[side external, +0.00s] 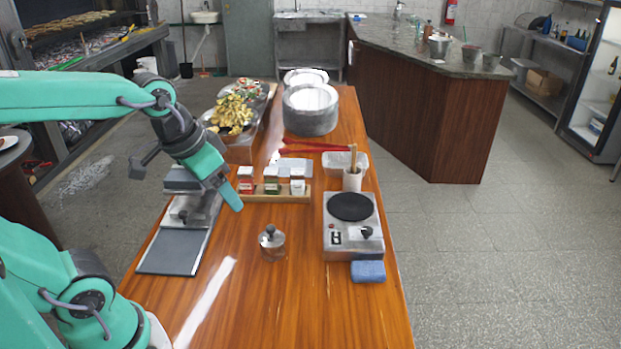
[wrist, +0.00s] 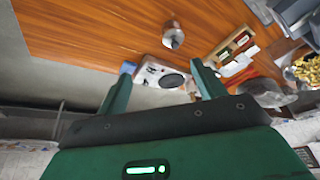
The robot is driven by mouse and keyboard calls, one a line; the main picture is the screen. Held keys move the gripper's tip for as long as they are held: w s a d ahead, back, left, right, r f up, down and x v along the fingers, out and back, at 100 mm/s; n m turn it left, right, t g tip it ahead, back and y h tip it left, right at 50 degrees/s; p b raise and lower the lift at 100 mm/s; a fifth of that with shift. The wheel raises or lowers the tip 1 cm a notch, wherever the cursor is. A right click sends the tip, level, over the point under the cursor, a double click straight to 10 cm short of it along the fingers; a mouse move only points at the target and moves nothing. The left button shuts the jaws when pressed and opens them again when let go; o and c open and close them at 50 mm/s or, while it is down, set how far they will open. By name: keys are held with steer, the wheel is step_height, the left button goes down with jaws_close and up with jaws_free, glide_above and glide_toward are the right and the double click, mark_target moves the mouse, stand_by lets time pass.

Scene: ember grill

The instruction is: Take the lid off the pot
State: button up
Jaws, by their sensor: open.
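A small shiny metal pot (side external: 272,249) stands upright on the wooden table, left of the hot plate. Its lid (side external: 270,235), with a dark round knob on top, sits on it. The pot also shows small near the top of the wrist view (wrist: 172,38); lid and pot cannot be told apart there. My gripper (side external: 233,202) is open, above the table, up and to the left of the pot in the side view. In the wrist view my two green fingers (wrist: 163,88) stand apart with nothing held between them.
The hot plate (side external: 338,241) is right of the pot, with a blue sponge (side external: 368,271) in front. A spice rack (side external: 280,197) lies behind the pot, and a dark-plated device (side external: 174,252) to its left. A large pot (side external: 310,121) stands at the back. The table front is clear.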

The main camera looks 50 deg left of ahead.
steer(key=w+a+f+m+g, duration=0.1)
steer(key=w+a+f+g, duration=0.1)
steer(key=w+f, duration=0.35)
steer(key=g, duration=0.2)
glide_above(270, 227)
steer(key=shift+m, duration=0.4)
steer(key=f, duration=0.5)
steer(key=shift+w+f, duration=0.2)
steer(key=shift+f, duration=0.15)
steer(key=shift+f, duration=0.1)
steer(key=shift+s+d+f, duration=0.1)
steer(key=shift+f, duration=1.8)
steer(key=shift+s+f, duration=0.1)
steer(key=shift+f, duration=1.8)
steer(key=shift+c, duration=0.4)
jaws_close()
